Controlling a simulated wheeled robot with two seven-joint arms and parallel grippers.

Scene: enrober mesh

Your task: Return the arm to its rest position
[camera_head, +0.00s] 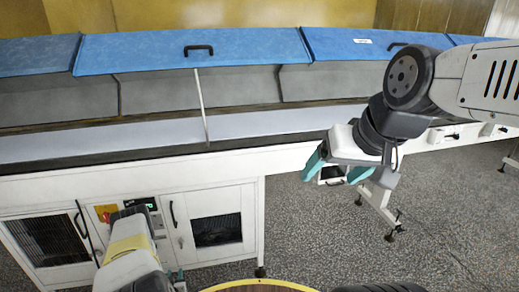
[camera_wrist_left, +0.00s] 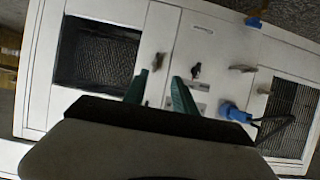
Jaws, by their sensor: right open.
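My right arm comes in from the right in the head view, bent at a large dark joint. My right gripper (camera_head: 335,172) has its two teal fingers spread apart with nothing between them. It hangs in front of the machine's right part, above the grey floor. My left arm is low at the left in the head view, in front of the white cabinet. My left gripper (camera_head: 176,279) shows small teal tips near the bottom edge there. In the left wrist view, the left gripper (camera_wrist_left: 162,90) has its fingers apart and empty, facing the cabinet front (camera_wrist_left: 210,75).
A long machine with raised blue lids (camera_head: 190,50) and a white front ledge (camera_head: 100,145) spans the back. Below is a white cabinet (camera_head: 262,200) with an orange panel and red button (camera_head: 105,213). A blue plug (camera_wrist_left: 235,112) with dark cable sits on it.

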